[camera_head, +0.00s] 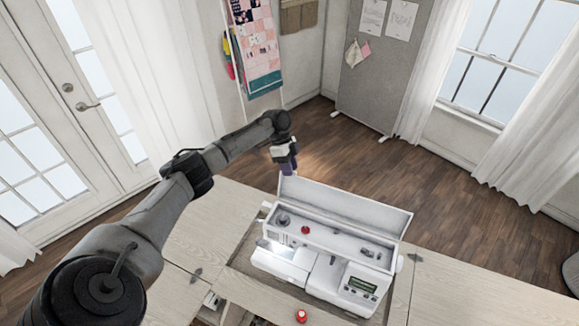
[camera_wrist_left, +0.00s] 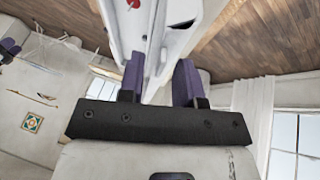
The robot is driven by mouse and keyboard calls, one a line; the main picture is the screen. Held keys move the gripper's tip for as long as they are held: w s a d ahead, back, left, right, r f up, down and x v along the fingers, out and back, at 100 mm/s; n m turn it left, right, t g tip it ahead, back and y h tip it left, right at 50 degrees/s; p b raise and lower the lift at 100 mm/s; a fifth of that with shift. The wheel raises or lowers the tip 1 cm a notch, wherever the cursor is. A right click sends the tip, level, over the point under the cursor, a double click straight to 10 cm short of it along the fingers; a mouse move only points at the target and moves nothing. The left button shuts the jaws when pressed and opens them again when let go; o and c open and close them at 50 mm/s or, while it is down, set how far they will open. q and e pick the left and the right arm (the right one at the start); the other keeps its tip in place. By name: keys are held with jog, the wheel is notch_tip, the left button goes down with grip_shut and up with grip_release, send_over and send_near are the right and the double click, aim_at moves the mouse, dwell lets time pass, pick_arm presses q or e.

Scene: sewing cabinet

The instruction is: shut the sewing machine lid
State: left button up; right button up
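The white sewing machine (camera_head: 310,262) sits in the cutout of the wooden cabinet table. Its lid (camera_head: 345,207) stands open and upright along the back edge, with the top compartment exposed. My left gripper (camera_head: 288,168) is at the lid's left rear upper corner, pointing down. In the left wrist view, its two purple fingers (camera_wrist_left: 158,78) are spread apart, and the white lid and machine (camera_wrist_left: 150,35) show beyond and between them. I cannot tell whether a finger touches the lid.
A red spool (camera_head: 305,230) sits in the machine's top compartment. Another red item (camera_head: 301,316) lies at the front edge. The cabinet table (camera_head: 455,290) is clear on the right. A grey pinboard (camera_head: 380,75) stands at the back.

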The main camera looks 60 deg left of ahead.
pick_arm(q)
jog(key=shift+c, duration=0.4)
grip_shut()
jog(key=shift+d, duration=0.15)
